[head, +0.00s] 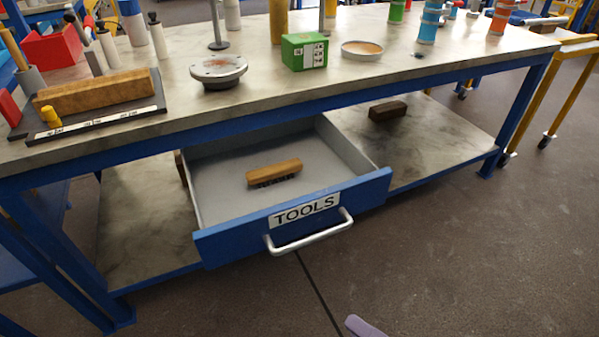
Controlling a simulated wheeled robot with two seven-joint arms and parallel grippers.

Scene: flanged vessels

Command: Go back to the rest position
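Only a small pale purple-grey tip of my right gripper (364,327) shows, at the bottom edge of the head view. It is over the floor in front of the bench, apart from the drawer and its handle. Its opening is outside the picture, so I cannot tell whether it is open or shut. My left gripper is not in view. The drawer (226,246) marked TOOLS is pulled open under the bench. A wooden-backed brush (274,172) lies inside it on the grey drawer floor.
The workbench (400,80) carries a red bin (50,48), a flanged metal part (218,68), a green box (304,52) and a shallow dish (362,49). A dark brown block (388,110) lies on the lower shelf. The drawer handle (312,236) juts forward.

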